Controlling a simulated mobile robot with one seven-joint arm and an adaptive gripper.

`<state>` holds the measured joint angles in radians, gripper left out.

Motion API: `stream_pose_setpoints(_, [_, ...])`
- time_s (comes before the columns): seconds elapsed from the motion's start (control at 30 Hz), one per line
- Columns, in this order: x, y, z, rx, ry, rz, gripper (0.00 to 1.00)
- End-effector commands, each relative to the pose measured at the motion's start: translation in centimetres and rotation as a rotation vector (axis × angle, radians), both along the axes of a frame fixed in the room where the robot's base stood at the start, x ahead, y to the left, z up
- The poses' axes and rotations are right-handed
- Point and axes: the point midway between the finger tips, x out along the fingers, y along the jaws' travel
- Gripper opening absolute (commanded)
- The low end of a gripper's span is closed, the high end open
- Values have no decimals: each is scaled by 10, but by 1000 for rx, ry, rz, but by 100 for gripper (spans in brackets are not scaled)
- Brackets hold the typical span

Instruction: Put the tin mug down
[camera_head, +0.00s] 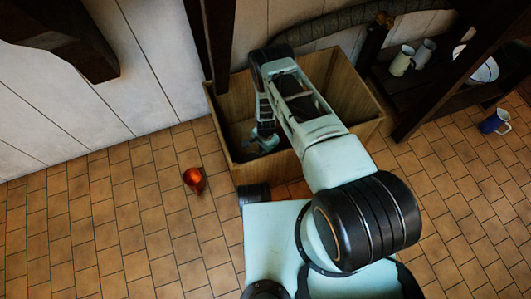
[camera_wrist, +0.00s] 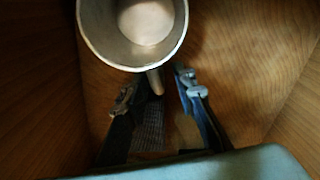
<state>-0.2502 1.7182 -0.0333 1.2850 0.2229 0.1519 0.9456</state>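The tin mug (camera_wrist: 88,30) is at the top of the wrist view, its open mouth facing the camera and partly cut off by the frame edge. Its handle (camera_wrist: 156,82) points towards my gripper (camera_wrist: 155,87). The two fingers stand apart on either side of the handle, with a visible gap on each side. My gripper reaches down inside a wooden crate (camera_head: 228,113); in the head view my arm hides much of it, and I cannot make out the mug there. The mug looks low in the crate; I cannot tell whether it touches the bottom.
A small red-orange pot (camera_head: 194,180) is on the tiled floor left of the crate. To the right, a dark shelf holds a cream mug (camera_head: 402,61), a grey mug (camera_head: 425,53) and a white bowl (camera_head: 486,70). A blue mug (camera_head: 493,121) is at far right. Left floor is mostly clear.

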Motion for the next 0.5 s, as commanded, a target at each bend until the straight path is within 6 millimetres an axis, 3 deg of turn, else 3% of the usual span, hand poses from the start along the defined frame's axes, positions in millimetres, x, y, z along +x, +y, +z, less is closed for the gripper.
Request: stream_pose_setpoints(0.5, [2, 1, 102, 0, -2, 0, 25])
